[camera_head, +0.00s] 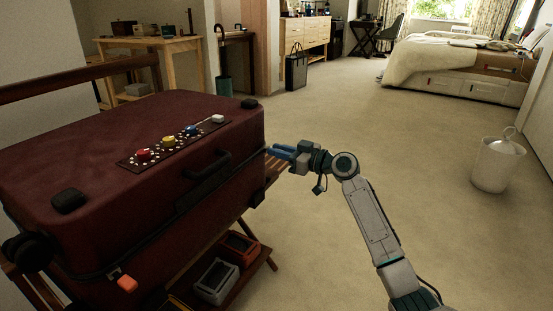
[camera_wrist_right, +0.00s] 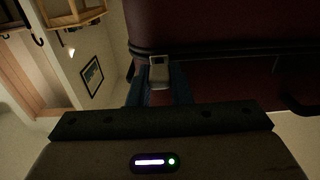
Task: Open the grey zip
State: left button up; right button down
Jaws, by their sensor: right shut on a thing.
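The dark red suitcase (camera_head: 90,145) lies closed on a wooden rack, with a dark zip seam running around its side. My right gripper (camera_head: 277,152) is at the suitcase's right end in the head view, its blue fingers pointing at the seam. In the right wrist view the grey zip pull (camera_wrist_right: 158,72) sits between the fingertips of the right gripper (camera_wrist_right: 159,88), against the dark seam, and the gripper is shut on it. In the head view the grey pull is hidden. An orange zip pull (camera_head: 127,285) hangs at the suitcase's near left corner. My left gripper is not in view.
A patterned strip (camera_head: 180,143) with red, yellow, blue and white pieces lies on the suitcase lid. A black handle (camera_head: 208,167) is on its front. A grey box (camera_head: 216,280) and an orange one (camera_head: 238,248) are on the rack's lower shelf. Open carpet lies to the right.

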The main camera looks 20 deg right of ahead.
jog(key=shift+w+d+r, duration=0.1)
jog(key=c, duration=1.3)
grip_release()
jog(key=shift+d, duration=0.1)
jog(key=p+v, duration=0.1)
jog(key=v, duration=0.9)
jog(key=shift+s+d, duration=0.2)
jog(key=shift+s, duration=0.15)
